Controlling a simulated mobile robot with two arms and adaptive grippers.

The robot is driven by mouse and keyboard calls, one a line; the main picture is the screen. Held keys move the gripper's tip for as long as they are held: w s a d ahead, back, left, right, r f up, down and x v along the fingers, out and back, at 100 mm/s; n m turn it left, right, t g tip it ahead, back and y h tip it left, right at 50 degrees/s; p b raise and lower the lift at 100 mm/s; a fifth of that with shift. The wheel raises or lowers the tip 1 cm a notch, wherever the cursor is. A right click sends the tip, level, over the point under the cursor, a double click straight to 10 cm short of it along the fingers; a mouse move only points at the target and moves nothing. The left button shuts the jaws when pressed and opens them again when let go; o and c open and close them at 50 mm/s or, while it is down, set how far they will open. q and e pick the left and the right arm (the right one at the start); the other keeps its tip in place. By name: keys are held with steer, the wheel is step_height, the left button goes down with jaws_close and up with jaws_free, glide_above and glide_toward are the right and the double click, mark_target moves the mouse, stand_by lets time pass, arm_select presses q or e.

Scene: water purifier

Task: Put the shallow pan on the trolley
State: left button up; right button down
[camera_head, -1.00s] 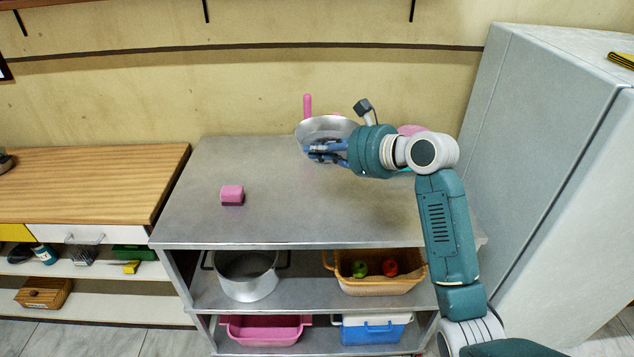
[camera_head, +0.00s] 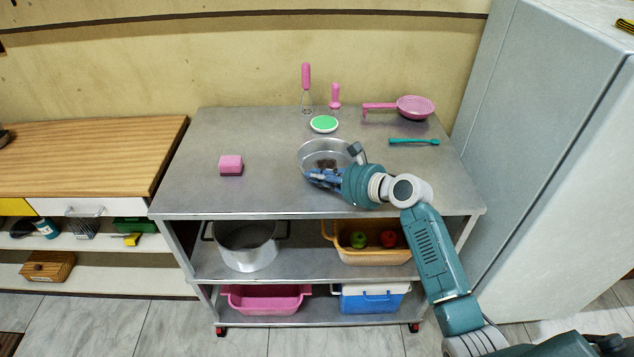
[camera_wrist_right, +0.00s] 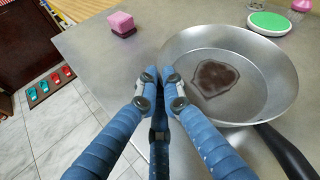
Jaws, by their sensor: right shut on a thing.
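The shallow pan (camera_head: 325,148) is grey metal with a dark brown stain on its inside bottom. It is over the middle of the metal trolley's (camera_head: 215,197) top; I cannot tell whether it touches the surface. The pan also shows in the right wrist view (camera_wrist_right: 262,88), roughly level, with a black handle pointing to the lower right. My right gripper (camera_head: 309,177) is shut on the pan's rim, its blue fingers (camera_wrist_right: 161,84) at the rim's left edge in the right wrist view. My left gripper is not in view.
A pink sponge (camera_head: 231,165) lies left on the trolley top. Behind the pan are a green-topped round item (camera_head: 324,124), a whisk (camera_head: 306,85), a pink strainer (camera_head: 415,107) and a teal utensil (camera_head: 414,141). A grey fridge (camera_head: 550,130) stands right. The top's front left is clear.

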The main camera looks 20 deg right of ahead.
step_height(320, 180, down, 2)
steer(key=c, duration=1.9)
jaws_free()
steer(key=v, duration=1.2)
